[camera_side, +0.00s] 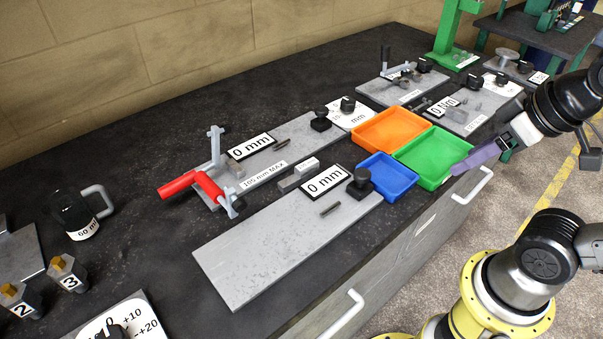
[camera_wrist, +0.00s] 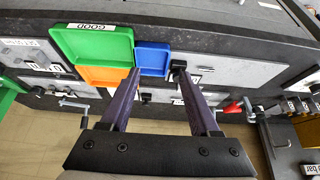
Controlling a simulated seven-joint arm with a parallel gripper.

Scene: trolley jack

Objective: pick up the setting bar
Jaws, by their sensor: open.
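No part is readably labelled as the setting bar, so I cannot tell which it is. A short grey bar (camera_side: 330,209) lies on the front grey plate (camera_side: 260,250), beside a "0 mm" sign (camera_side: 325,181). A similar small bar (camera_side: 282,143) lies on the plate behind, near another "0 mm" sign (camera_side: 252,146). My gripper (camera_side: 456,172) is open and empty, with purple fingers, above the right side of the bench near the green tray. In the wrist view, the two fingers (camera_wrist: 158,72) are spread apart over the bench, with nothing between them.
Orange (camera_side: 390,132), green (camera_side: 433,157) and blue (camera_side: 387,176) trays stand together right of the plates. A black knob (camera_side: 360,183) stands by the blue tray. A red-handled fixture (camera_side: 205,185) is at left. Several numbered blocks and a mug (camera_side: 80,212) are farther left.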

